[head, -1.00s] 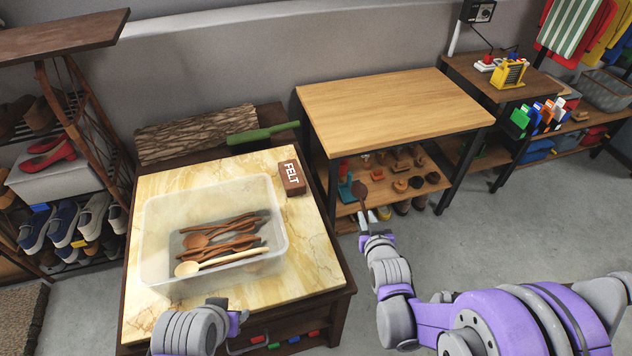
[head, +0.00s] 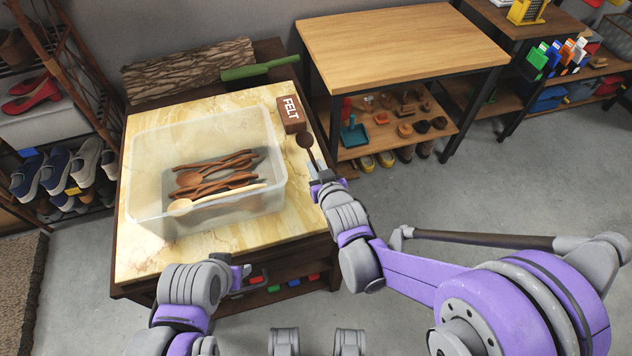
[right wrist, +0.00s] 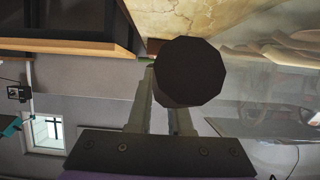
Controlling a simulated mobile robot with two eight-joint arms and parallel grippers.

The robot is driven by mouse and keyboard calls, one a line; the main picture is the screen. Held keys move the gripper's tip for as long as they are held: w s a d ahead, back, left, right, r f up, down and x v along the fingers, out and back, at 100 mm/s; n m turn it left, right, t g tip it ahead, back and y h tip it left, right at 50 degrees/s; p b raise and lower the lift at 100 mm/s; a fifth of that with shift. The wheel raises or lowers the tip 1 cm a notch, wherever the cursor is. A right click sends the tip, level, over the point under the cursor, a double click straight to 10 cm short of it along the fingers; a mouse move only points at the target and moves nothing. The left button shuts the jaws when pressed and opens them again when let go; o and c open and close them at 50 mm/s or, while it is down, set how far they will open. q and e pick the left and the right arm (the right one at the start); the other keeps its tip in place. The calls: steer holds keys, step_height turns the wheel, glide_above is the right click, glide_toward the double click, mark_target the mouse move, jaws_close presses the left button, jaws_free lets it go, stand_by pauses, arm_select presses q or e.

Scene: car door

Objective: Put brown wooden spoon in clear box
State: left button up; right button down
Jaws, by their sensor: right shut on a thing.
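The spoon's dark round end (right wrist: 190,72) fills the middle of the right wrist view. The clear box (head: 143,178) stands on the marble-topped table, left of the held spoon, and holds several brown spoons and one pale spoon. It also shows at the right of the right wrist view (right wrist: 235,75). My right gripper is outside the box, by the table's right edge. My left gripper (head: 243,272) is low in front of the table, its fingers unclear.
A brown FELT block (head: 291,113) sits on the marble top (head: 262,97), close behind the held spoon. A wooden table (head: 400,42) stands to the right.

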steer(key=shift+f+b, duration=0.7)
steer(key=shift+f, duration=2.45)
steer(key=shift+f, duration=0.1)
steer(key=shift+f, duration=0.15)
steer(key=c, duration=0.8)
jaws_free()
steer(key=shift+c, duration=0.2)
